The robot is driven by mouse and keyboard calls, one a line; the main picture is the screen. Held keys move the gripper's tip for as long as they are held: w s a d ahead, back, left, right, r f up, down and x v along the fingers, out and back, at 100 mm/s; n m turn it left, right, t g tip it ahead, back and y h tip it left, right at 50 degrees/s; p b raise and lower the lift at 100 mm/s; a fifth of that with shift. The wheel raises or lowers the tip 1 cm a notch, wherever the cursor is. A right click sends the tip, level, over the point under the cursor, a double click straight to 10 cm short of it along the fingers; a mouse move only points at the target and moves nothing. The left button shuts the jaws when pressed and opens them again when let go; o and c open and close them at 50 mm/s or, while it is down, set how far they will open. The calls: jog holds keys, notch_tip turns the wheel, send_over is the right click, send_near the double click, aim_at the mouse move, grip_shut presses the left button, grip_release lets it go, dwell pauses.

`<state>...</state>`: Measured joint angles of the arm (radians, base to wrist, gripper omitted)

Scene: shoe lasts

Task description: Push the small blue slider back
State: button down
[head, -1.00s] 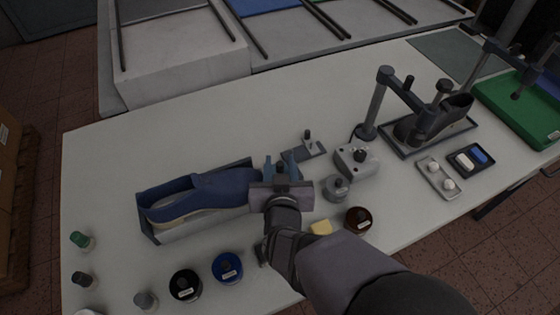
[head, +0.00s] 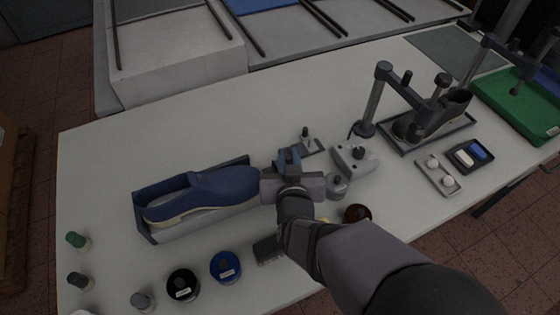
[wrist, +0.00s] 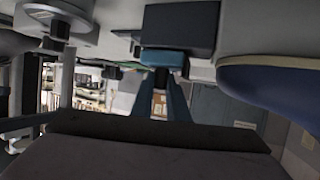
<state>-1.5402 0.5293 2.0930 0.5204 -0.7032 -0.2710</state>
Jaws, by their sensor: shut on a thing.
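My gripper (head: 288,157) is low over the table, just right of the navy shoe's toe. In the wrist view its two blue-grey fingers (wrist: 163,80) come together on a small blue piece, which I take for the slider (wrist: 165,58). This piece is against a dark block (wrist: 180,25). My gripper and arm hide most of it in the head view. The navy shoe (head: 208,188) with a cream sole lies in a long grey holder (head: 190,229) to the left. The shoe also shows at the right of the wrist view (wrist: 275,80).
A grey plate with a post (head: 311,147) and a grey box with a knob (head: 355,160) stand close on the right. Jars, blue (head: 226,266) and black (head: 183,284), stand in front. A dark tray (head: 466,170) holds blue and white pieces.

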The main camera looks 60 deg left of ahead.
jog(key=shift+w, duration=0.15)
jog(key=c, duration=1.7)
grip_release()
jog(key=shift+w, duration=0.15)
jog(key=b+v, duration=0.1)
jog(key=v, duration=0.6)
jog(key=shift+d, duration=0.15)
